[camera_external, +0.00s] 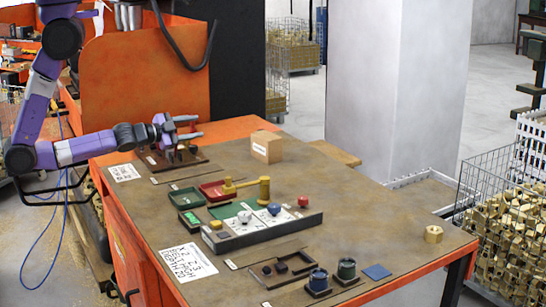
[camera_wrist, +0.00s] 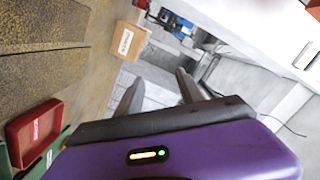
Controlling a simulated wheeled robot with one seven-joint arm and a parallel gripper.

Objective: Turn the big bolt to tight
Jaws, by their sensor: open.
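My gripper (camera_external: 199,127) is open and empty. It points right, just above a dark brown fixture (camera_external: 196,158) at the table's back left. The fixture has upright parts under the gripper; the gripper partly hides them and I cannot make out a bolt head there. In the wrist view the two fingers (camera_wrist: 158,77) are spread apart with nothing between them. A brass hexagonal piece (camera_external: 433,234) stands alone at the table's right side; I cannot tell whether it is a bolt.
A cardboard box (camera_external: 266,147) stands right of the fixture and shows in the wrist view (camera_wrist: 127,42). Red (camera_external: 213,190) and green trays, a grey control panel (camera_external: 262,232) with knobs and a brass handle, and blue and green cups fill the middle and front. The right tabletop is mostly clear.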

